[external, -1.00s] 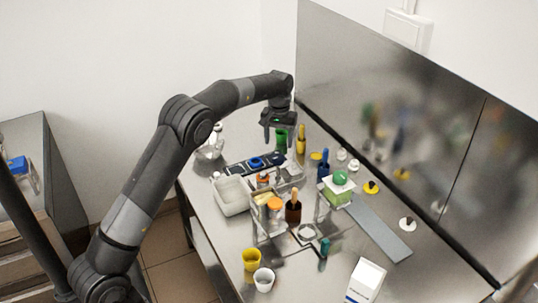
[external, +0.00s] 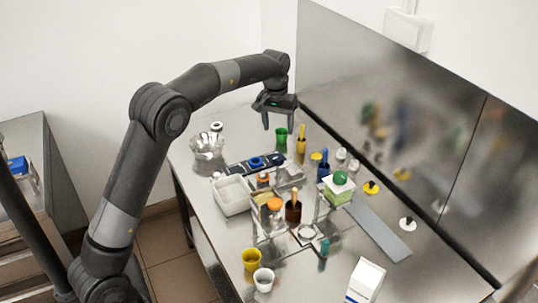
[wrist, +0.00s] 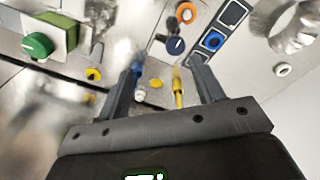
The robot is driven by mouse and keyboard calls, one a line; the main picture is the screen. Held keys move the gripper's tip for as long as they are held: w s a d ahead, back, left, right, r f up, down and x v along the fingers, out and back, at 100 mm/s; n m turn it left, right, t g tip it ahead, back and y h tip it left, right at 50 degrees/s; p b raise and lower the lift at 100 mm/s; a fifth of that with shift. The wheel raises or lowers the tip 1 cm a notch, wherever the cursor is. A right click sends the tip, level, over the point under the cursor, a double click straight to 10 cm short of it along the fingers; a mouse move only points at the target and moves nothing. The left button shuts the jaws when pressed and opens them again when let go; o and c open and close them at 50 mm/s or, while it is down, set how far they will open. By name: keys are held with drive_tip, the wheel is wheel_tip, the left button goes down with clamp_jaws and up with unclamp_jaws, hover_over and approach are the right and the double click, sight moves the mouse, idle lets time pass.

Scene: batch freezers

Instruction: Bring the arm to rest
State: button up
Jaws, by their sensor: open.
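My gripper (external: 279,118) hangs from my bent arm over the far part of the steel table (external: 215,245). Its two fingers are apart with nothing between them. It is above the green cup (external: 281,138) and the yellow tool (external: 301,143), clear of both. In the wrist view the gripper (wrist: 158,72) also shows spread fingers; the yellow tool (wrist: 178,91) and a blue tool (wrist: 137,68) appear between them, below and apart from the fingers.
A white bin (external: 232,197), green-lidded box (external: 338,188), yellow cup (external: 251,259), white cup (external: 263,280) and white carton (external: 366,279) crowd the table. A steel panel (external: 370,110) rises along the right.

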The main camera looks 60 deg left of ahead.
drive_tip(key=s+d+r+m+t, duration=0.1)
drive_tip(key=s+d+r+m, duration=0.1)
drive_tip(key=s+d+r, duration=0.45)
drive_tip(key=s+d+r+m+t, duration=0.1)
drive_tip(key=s+d+r+m, duration=0.15)
drive_tip(key=s+d, duration=0.7)
drive_tip(key=s+d+f+m+t, duration=0.1)
drive_tip(key=s+d+f, duration=0.1)
drive_tip(key=s, duration=0.5)
drive_tip(key=s+d+f+m+t, duration=0.1)
drive_tip(key=s+d, duration=0.3)
drive_tip(key=s, duration=0.3)
drive_tip(key=s+d+f+m, duration=0.1)
drive_tip(key=s+d+f, duration=0.1)
drive_tip(key=s, duration=0.5)
drive_tip(key=shift+d+f+m+t, duration=0.35)
drive_tip(key=shift+d+t, duration=0.05)
drive_tip(key=shift+d, duration=0.45)
drive_tip(key=shift+c, duration=0.2)
